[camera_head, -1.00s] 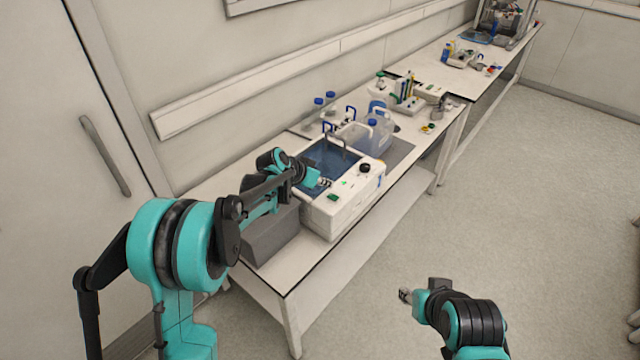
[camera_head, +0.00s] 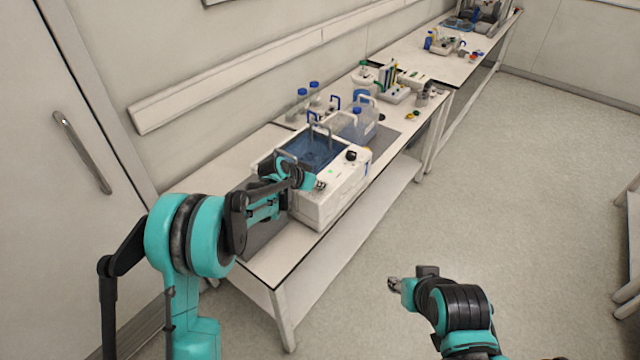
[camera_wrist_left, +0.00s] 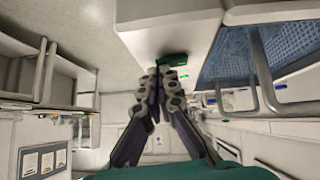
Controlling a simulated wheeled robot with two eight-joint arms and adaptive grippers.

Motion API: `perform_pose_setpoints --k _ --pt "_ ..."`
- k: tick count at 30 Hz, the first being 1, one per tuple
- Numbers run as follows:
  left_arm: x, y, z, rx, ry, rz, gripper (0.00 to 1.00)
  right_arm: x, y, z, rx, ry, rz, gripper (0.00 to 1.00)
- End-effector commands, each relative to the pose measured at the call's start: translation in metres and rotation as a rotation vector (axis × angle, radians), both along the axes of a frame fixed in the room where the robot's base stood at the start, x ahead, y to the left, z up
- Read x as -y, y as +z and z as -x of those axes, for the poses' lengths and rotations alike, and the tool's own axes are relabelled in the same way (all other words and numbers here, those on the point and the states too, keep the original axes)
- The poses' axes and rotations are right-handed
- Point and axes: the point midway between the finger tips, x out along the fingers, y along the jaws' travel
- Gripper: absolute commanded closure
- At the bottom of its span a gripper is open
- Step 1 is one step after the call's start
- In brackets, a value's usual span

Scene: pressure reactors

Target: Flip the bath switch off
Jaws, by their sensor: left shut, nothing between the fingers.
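The bath (camera_head: 340,190) is a white box with blue water, on the near bench. Its front panel has a black knob (camera_head: 351,155) and a small green light (camera_head: 331,171). My left gripper (camera_head: 320,185) is at the near end of that panel, shut and empty. In the left wrist view a green switch (camera_wrist_left: 172,60) sits on the white panel, right at the tips of the left fingers (camera_wrist_left: 160,72); I cannot tell whether they touch. In the head view the gripper seems to hide the switch. My right gripper (camera_head: 393,285) hangs over the floor, away from the bench.
Metal handles stand over the bath's water. A clear container (camera_head: 357,122) with a blue cap and blue-capped bottles (camera_head: 314,90) stand behind the bath.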

Motion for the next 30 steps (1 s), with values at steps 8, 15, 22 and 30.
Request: perform_pose_setpoints --k 8,15,22,30 --pt "0.001 -0.003 0.001 0.013 -0.002 -0.022 1.0 0.0 -0.003 0.0 0.0 0.0 0.0 0.6" --pt "-0.005 0.0 -0.004 0.013 0.0 -0.02 1.0 0.0 -0.002 0.0 0.0 0.0 0.0 0.6" --pt "-0.011 0.002 -0.008 0.013 -0.002 -0.021 1.0 0.0 -0.001 0.0 0.0 0.0 0.0 0.6" --pt "-0.011 0.003 -0.008 0.014 -0.002 -0.021 1.0 0.0 -0.001 0.0 0.0 0.0 0.0 0.6"
